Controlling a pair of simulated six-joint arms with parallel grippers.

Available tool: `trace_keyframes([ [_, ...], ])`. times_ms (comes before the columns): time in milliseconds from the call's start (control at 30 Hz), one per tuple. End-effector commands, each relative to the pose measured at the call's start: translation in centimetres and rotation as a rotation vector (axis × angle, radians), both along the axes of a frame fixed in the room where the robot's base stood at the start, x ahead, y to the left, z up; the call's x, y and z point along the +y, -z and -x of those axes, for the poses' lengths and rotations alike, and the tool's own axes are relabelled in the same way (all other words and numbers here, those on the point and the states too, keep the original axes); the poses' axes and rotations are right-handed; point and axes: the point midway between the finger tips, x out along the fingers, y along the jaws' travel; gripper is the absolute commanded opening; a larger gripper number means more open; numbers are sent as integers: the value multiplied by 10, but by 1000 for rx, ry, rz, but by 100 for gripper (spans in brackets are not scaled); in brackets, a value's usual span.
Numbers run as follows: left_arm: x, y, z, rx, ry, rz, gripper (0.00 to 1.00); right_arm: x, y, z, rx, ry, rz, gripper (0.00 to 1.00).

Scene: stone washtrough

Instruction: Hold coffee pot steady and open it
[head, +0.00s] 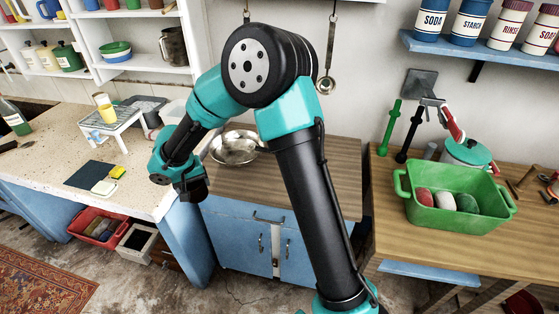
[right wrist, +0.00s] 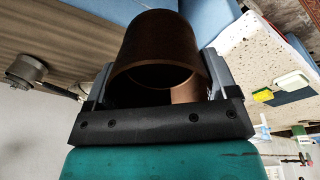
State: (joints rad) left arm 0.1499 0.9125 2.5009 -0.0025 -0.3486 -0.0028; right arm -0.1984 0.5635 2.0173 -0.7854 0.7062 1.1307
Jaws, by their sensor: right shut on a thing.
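My right gripper (head: 190,183) is to the left of centre in the head view, in front of the speckled counter's right edge. In the right wrist view it is shut on a brown, hollow, cylindrical vessel (right wrist: 158,42), with a finger on each side. The vessel's round opening faces the wrist camera, and there is no lid on that end. I cannot tell if this is the coffee pot. A dark grey jug (head: 173,46) with a handle stands on the wall shelf. My left gripper is not in view.
The speckled counter (head: 40,158) holds a small white stand (head: 112,124) and sponges. A green tub (head: 425,211) stands on the right-hand table.

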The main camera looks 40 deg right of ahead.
Motion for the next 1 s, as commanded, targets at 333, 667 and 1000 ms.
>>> trace_keyframes([
  [333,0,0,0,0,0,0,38,-46,12,21,16,118,-27,51],
  [667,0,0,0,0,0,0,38,-157,41,100,54,467,-101,51],
  [1000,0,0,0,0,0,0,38,-203,53,155,69,669,-138,51],
])
